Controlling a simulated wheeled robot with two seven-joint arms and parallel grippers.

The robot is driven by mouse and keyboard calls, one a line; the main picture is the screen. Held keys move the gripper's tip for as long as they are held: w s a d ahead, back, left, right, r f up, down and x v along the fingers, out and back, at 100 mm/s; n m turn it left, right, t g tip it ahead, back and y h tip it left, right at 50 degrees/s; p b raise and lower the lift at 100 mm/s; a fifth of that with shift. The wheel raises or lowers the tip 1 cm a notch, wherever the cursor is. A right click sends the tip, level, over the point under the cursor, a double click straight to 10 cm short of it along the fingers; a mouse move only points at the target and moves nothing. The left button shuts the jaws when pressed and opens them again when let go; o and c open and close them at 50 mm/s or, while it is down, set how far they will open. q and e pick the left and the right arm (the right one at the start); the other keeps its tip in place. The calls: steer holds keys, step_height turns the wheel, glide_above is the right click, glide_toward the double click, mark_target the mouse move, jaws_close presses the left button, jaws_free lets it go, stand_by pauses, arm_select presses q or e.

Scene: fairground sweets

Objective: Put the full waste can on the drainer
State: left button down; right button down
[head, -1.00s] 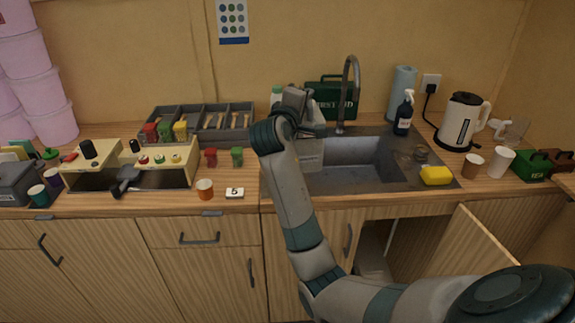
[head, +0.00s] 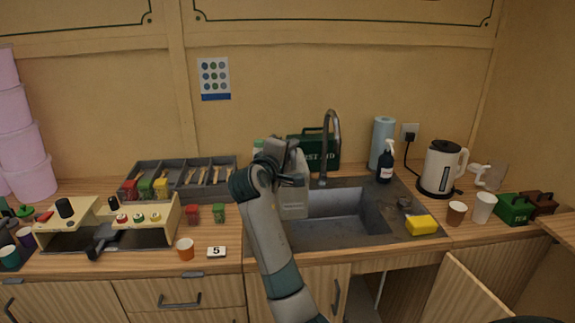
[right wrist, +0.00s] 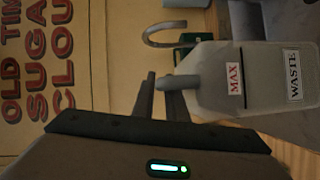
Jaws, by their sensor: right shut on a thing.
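The waste can (head: 294,196) is a pale grey container. The right wrist view shows its side (right wrist: 262,104) with a red MAX label and a WASTE label. My right gripper (head: 280,155) is shut on a short grey round part at the can's end. Its fingers (right wrist: 162,90) show beside that part in the right wrist view. The can hangs over the left side of the sink. The sink unit's dark grey flat surface (head: 391,213) lies right of the basin; the surface behind and below the can is partly hidden. The can's contents do not show. My left gripper is not in view.
The tap (head: 333,140) and a green first aid box (head: 318,153) stand behind the can. A yellow sponge (head: 421,225), soap bottle (head: 385,163) and kettle (head: 440,167) are on the right.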

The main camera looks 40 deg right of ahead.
steer(key=w+a+f+p, duration=0.3)
steer(key=w+f, duration=0.2)
steer(key=w, duration=0.4)
steer(key=shift+w+a+f, duration=0.25)
step_height(320, 180, down, 4)
steer(key=shift+f+p, duration=0.1)
steer(key=shift+p, duration=0.85)
